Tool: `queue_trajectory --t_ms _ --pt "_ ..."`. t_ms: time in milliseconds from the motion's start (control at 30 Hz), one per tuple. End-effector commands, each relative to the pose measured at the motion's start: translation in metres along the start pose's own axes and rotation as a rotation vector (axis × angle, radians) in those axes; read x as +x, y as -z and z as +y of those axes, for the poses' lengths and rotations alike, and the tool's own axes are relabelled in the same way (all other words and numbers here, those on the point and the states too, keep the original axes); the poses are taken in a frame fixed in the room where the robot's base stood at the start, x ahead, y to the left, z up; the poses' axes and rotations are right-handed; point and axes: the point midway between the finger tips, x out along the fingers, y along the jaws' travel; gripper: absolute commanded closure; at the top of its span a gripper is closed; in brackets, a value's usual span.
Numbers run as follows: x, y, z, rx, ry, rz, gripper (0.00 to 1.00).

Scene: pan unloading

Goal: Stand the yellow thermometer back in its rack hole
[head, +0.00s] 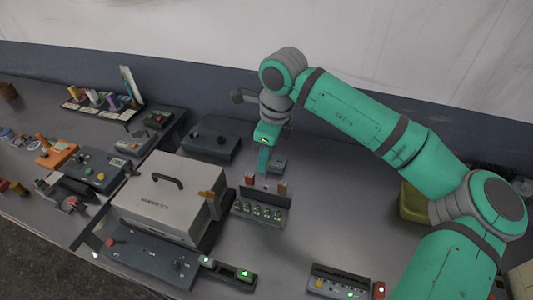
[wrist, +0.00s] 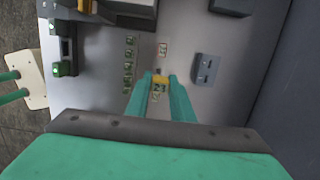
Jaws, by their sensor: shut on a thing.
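My gripper (head: 264,170) is above the back side of the dark rack (head: 262,213), pointing down. In the wrist view my gripper (wrist: 160,78) is shut on a small yellow piece, the yellow thermometer (wrist: 160,80), seen end-on between the fingertips. Its lower length is hidden, so I cannot tell whether it touches a hole. The rack's front has a row of green-lit markings; in the wrist view the markings form a column left of the fingers. Reddish upright pieces (head: 283,187) stand at the rack's back.
A pale lidded box (head: 165,200) with a dark handle stands just left of the rack. A dark unit (head: 211,139) lies behind it. A small grey block (wrist: 206,69) is right of the fingers. A lit strip (head: 340,282) is at the front. The table right of the rack is clear.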

Motion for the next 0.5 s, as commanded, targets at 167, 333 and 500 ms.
queue_trajectory --t_ms 167,333,500 --pt "0.008 0.002 0.000 0.002 0.001 0.000 1.00" --pt "0.015 0.005 -0.001 0.004 0.000 0.000 1.00" --pt "0.022 0.006 -0.001 0.004 0.001 0.000 1.00"
